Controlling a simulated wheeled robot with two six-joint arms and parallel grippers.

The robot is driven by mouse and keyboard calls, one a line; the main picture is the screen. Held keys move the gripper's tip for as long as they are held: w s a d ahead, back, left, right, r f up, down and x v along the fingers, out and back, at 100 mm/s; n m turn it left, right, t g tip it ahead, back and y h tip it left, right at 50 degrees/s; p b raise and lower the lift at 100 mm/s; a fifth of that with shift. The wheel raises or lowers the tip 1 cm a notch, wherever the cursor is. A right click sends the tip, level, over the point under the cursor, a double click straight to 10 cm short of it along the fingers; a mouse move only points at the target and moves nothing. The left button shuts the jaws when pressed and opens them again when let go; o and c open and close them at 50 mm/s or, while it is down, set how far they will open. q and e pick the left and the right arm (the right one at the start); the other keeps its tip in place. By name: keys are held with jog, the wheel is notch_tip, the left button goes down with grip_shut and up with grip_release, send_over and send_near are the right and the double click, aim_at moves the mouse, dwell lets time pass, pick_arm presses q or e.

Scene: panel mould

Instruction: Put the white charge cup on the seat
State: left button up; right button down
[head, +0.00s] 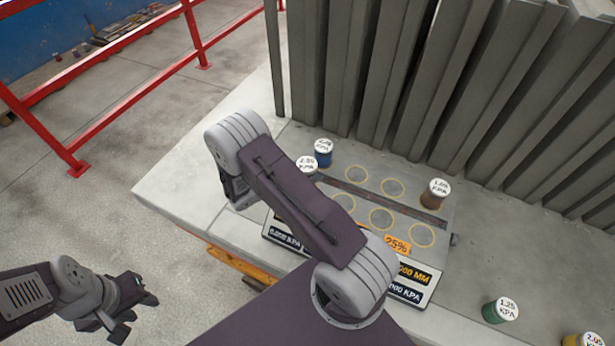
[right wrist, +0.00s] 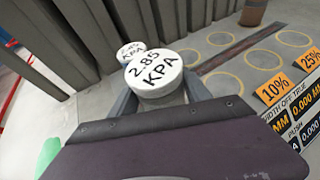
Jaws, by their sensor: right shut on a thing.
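The white charge cup (right wrist: 155,78), its lid marked 2.85 KPA, is between the fingers of my right gripper (right wrist: 160,98), which is shut on it. In the head view the cup's lid (head: 307,164) shows past my right arm, which hides the right gripper and most of the cup. I cannot tell whether the cup touches the surface below. The seat plate (head: 345,205) carries several yellow ring seats, including empty ones (head: 381,219). My left gripper (head: 135,303) is open and empty, low at the left, away from the plate.
A blue cup (head: 323,156) stands close behind the white cup. A brown cup (head: 433,197) stands at the plate's right end. A green cup (head: 497,310) and a yellow cup (head: 575,342) are at the lower right. Grey upright panels (head: 400,70) close off the back.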

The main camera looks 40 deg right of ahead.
jog(key=shift+f, duration=0.3)
notch_tip(320, 180, down, 3)
jog(key=shift+s+r+p, duration=0.1)
jog(key=shift+r+p, duration=0.05)
jog(key=shift+p, duration=0.35)
jog(key=shift+f, duration=0.4)
jog(key=shift+f+b, duration=0.2)
jog(key=shift+b, duration=0.1)
jog(key=shift+c, duration=2.4)
grip_release()
jog(key=shift+r, duration=0.1)
